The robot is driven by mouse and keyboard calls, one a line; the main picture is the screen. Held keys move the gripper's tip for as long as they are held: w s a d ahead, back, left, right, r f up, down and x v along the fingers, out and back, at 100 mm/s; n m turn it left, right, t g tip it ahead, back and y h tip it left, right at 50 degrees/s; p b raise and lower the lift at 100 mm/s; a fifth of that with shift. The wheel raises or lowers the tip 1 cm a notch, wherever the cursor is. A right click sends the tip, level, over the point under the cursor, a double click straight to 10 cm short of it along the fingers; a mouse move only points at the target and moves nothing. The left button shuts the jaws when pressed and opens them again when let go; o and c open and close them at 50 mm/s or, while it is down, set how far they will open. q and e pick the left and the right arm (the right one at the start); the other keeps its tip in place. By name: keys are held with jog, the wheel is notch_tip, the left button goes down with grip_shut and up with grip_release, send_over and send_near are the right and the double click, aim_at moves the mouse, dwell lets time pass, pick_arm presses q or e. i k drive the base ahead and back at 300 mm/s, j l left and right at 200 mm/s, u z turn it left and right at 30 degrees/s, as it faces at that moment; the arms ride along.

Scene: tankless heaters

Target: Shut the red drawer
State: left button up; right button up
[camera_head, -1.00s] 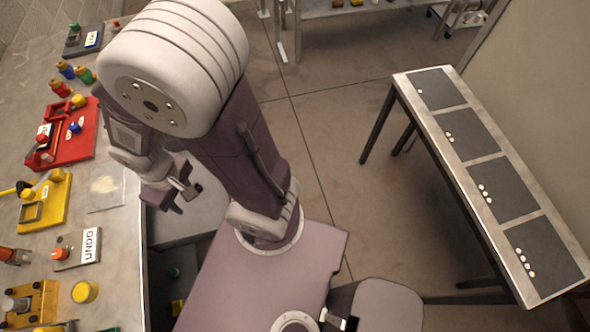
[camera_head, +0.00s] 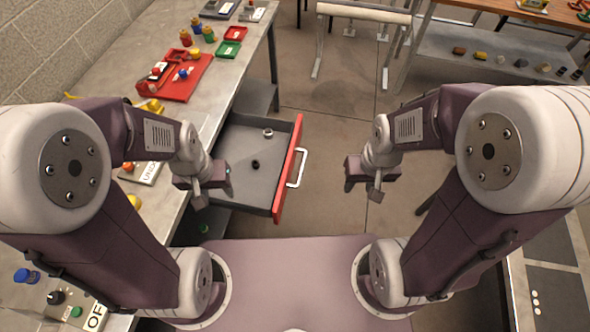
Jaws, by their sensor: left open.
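The red drawer (camera_head: 289,168) stands open, pulled out to the right from under the workbench. Its front is red with a white bar handle (camera_head: 297,168). Inside its grey tray lie a dark ring-like part (camera_head: 255,164) and a light metal part (camera_head: 267,132). My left gripper (camera_head: 216,196) is open and empty, above the drawer's near left part; whether it touches the drawer I cannot tell. My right gripper (camera_head: 362,190) is right of the handle, apart from it, with its fingers pointing down and looking open.
The workbench (camera_head: 225,92) on the left carries a red tray (camera_head: 183,85), a small green tray (camera_head: 228,49) and several coloured parts. Open floor (camera_head: 330,110) lies right of the drawer. A table with dark panels (camera_head: 550,280) is at the lower right, and a shelf (camera_head: 490,75) is at the back right.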

aim_at(263, 191)
jog(key=i+l+u, duration=0.35)
jog(key=l+u, duration=0.15)
jog(key=k+l+u, duration=0.2)
jog(key=k, duration=0.1)
